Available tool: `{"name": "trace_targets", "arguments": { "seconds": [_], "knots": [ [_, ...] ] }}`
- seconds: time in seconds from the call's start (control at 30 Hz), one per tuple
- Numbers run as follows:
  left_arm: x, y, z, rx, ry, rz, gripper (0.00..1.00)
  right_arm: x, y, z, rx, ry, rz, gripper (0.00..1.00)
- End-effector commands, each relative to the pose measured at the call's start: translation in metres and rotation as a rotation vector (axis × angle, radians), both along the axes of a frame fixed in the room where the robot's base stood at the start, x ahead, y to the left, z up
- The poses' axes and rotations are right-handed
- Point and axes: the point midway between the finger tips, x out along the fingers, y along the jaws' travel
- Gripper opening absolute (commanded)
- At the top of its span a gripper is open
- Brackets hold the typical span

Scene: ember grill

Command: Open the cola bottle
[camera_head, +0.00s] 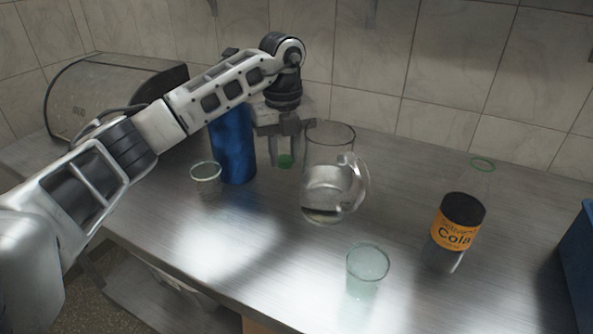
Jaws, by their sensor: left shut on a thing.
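The cola bottle (455,228) stands upright on the right of the steel counter. It has an orange "Cola" label and dark contents, and its clear upper part hardly shows. My right gripper is not in view.
A clear glass jug (328,185) with a handle stands between the left gripper and the bottle. A glass (367,268) stands in front, another glass (206,172) left beside a blue cylinder (233,145). A blue crate (580,265) is at the right edge.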

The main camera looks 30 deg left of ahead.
Motion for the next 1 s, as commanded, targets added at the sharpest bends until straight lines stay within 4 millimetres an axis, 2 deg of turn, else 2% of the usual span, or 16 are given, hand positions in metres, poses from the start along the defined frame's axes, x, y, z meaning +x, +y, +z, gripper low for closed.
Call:
{"name": "trace_targets", "arguments": {
  "seconds": [0.47, 0.83, 0.87, 0.9, 1.0],
  "knots": [
    [0.000, 0.000, -0.052, 0.001, 0.001, 0.000, 0.00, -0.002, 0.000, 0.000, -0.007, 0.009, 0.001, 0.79],
    [0.000, 0.000, -0.058, 0.000, -0.001, 0.000, 0.00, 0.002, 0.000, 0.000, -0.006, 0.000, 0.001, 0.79],
    [0.000, 0.000, -0.057, 0.000, -0.001, 0.000, 0.36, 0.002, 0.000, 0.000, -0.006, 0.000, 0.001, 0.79],
    [0.000, 0.000, -0.057, 0.000, -0.001, 0.000, 0.47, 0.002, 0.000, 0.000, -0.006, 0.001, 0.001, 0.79],
    [0.000, 0.000, -0.057, 0.000, -0.001, 0.000, 0.49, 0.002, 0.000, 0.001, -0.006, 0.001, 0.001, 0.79]
  ]
}}
